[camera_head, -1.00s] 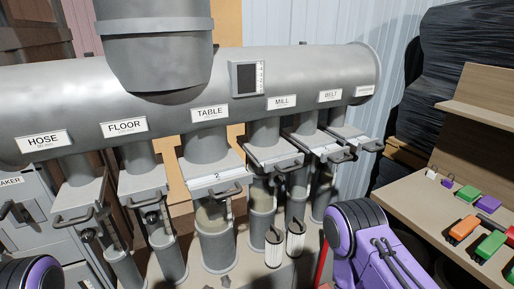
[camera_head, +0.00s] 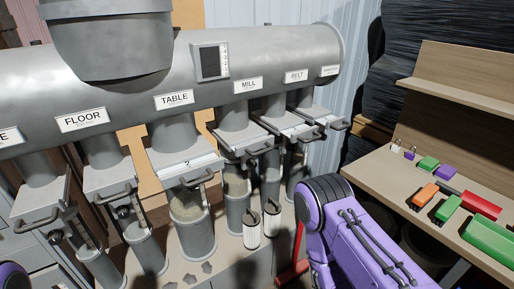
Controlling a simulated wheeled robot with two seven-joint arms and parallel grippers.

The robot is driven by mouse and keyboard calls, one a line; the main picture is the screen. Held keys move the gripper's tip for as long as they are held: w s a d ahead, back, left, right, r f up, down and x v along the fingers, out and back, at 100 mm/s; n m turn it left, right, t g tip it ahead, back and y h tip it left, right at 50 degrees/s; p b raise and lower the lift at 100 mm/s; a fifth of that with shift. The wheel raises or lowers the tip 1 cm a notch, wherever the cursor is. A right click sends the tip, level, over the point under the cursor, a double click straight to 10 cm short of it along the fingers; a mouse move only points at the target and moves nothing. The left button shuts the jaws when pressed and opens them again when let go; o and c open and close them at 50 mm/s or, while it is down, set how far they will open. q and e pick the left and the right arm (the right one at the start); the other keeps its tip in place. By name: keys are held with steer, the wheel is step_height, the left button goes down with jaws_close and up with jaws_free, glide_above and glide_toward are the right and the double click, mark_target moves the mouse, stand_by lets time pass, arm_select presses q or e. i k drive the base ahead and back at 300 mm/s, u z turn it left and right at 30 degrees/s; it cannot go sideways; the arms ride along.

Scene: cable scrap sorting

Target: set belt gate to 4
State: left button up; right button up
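The BELT label (camera_head: 296,76) is on the large grey horizontal duct near its right end. Below it a short pipe leads to the belt gate (camera_head: 284,122), a flat grey slide plate with a dark bar handle. The gate's scale marks are too small to read from here. Neither gripper shows in the head view. A purple link of my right arm (camera_head: 345,235) stands at the lower middle right, and a small piece of my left arm is at the lower left corner.
Similar gates hang under the MILL label (camera_head: 248,85), TABLE label (camera_head: 174,98) and FLOOR label (camera_head: 82,119). Two white cylinders (camera_head: 251,232) stand below the gates. A red stand is beside my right arm.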

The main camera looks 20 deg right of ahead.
mark_target(300, 133)
steer(key=z, duration=1.9)
steer(key=i, duration=0.95)
steer(key=u, duration=1.6)
